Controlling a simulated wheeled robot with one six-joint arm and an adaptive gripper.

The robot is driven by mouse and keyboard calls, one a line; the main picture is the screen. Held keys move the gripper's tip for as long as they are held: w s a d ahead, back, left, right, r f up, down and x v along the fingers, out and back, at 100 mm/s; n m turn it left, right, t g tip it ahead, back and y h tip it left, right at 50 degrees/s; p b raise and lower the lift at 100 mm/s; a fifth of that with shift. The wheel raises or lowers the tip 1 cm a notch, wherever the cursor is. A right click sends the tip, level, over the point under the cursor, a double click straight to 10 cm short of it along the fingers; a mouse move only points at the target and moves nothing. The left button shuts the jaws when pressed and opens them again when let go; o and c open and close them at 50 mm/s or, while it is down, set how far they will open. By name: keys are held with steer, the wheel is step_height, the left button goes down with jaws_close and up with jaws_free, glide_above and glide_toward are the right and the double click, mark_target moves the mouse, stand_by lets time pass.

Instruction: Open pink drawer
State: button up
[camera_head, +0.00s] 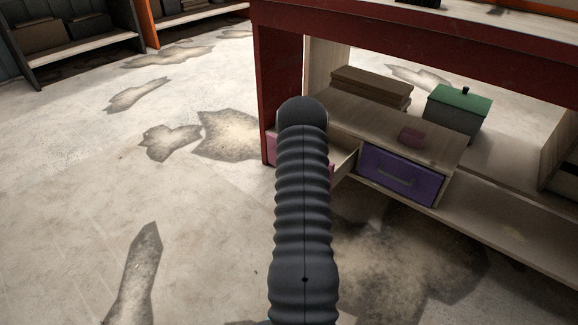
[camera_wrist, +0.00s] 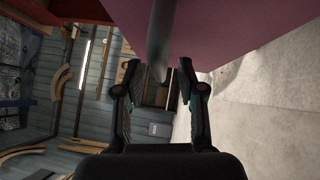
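The pink drawer (camera_head: 271,146) is at the left of the low wooden unit in the head view, mostly hidden behind my arm. A pale wooden side shows beside it, so it appears partly pulled out. In the wrist view, the pink front (camera_wrist: 235,30) fills the upper part, with a dark grey bar handle (camera_wrist: 161,40) across it. My gripper (camera_wrist: 164,82) has its two fingers apart on either side of the handle's end. A gap shows between handle and right finger; contact with the left finger is unclear. The gripper is hidden in the head view.
A purple drawer (camera_head: 400,178) is shut, right of the pink one. A pink block (camera_head: 411,137), stacked brown boards (camera_head: 370,86) and a green-lidded box (camera_head: 458,108) are on the unit and shelf. The red bench (camera_head: 420,38) spans above. Floor at left is clear.

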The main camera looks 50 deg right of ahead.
steer(key=v, duration=1)
steer(key=shift+s, duration=0.15)
steer(key=shift+a, duration=0.1)
